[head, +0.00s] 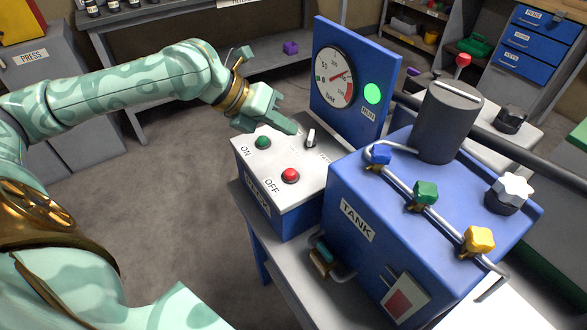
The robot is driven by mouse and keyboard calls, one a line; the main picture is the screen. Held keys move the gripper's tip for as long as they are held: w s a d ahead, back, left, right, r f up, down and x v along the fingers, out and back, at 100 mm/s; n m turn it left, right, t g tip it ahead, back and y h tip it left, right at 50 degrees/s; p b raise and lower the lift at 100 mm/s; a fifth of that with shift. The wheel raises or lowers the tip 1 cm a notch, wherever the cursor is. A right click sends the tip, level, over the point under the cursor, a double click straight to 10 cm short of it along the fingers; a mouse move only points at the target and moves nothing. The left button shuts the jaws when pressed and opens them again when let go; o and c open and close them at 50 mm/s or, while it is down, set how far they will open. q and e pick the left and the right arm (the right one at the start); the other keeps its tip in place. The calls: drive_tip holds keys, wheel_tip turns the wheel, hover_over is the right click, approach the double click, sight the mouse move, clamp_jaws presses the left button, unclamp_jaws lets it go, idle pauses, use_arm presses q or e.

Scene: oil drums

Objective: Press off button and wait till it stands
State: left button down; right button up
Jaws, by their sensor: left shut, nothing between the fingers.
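The red OFF button (290,175) sits on the sloped white top of the control box (298,196), with the green ON button (263,142) behind it to the left. My left gripper (292,127) is shut and empty. Its fingertips are over the back part of the box top, up and right of the green button and apart from the red one in the picture. A small switch lever (311,137) stands just right of the fingertips. The round gauge (333,78) has a red needle pointing up and right, near its red zone. My right gripper is not in view.
A green lamp (372,94) is lit on the blue gauge panel (384,62). The blue tank (350,262) with blue, green and yellow valve knobs and a grey cylinder (447,125) stands close right of the box. Open floor lies to the left.

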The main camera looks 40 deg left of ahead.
use_arm(q)
drive_tip(key=f, duration=0.1)
drive_tip(key=b, duration=0.5)
hover_over(285, 174)
wheel_tip(285, 174, down, 6)
drive_tip(key=shift+w, duration=0.1)
drive_tip(key=shift+f, duration=0.95)
drive_tip(key=shift+f, duration=0.1)
idle(0.9)
drive_tip(key=shift+f, duration=0.3)
drive_tip(key=shift+f, duration=0.55)
idle(1.1)
drive_tip(key=shift+r, duration=0.15)
idle(0.4)
drive_tip(key=shift+r+p, duration=0.4)
drive_tip(key=shift+r, duration=0.45)
